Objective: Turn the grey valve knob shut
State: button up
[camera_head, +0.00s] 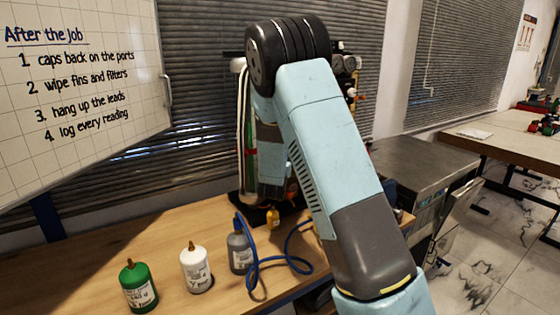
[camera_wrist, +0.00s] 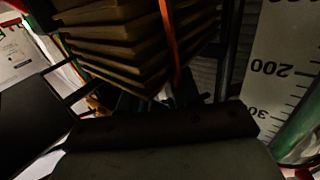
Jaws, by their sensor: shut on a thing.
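My arm reaches over the bench to the gauge rig (camera_head: 246,150) and covers most of it in the head view, so my gripper is hidden there. In the wrist view my gripper (camera_wrist: 160,120) is a dark shape across the bottom, close up against the rig. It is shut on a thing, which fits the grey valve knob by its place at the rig. The knob itself is too dark and covered to make out, so I cannot tell how far it is turned.
A green bottle (camera_head: 138,287), a white bottle (camera_head: 196,270) and a grey bottle (camera_head: 240,252) stand on the wooden bench (camera_head: 90,277). A blue hose (camera_head: 254,262) loops near the grey one. Dark fins (camera_wrist: 135,45) and a white scale (camera_wrist: 280,70) are close in the wrist view.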

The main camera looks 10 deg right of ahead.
jog(key=shift+a+m+g+h, duration=0.1)
jog(key=shift+m+g+h, duration=0.4)
jog(key=shift+h, duration=0.4)
jog(key=shift+m+h, duration=0.3)
jog(key=o, duration=0.9)
jog(key=v, duration=1.3)
jog(key=shift+s, duration=0.3)
jog(key=shift+o, duration=0.3)
jog(key=shift+a, duration=0.1)
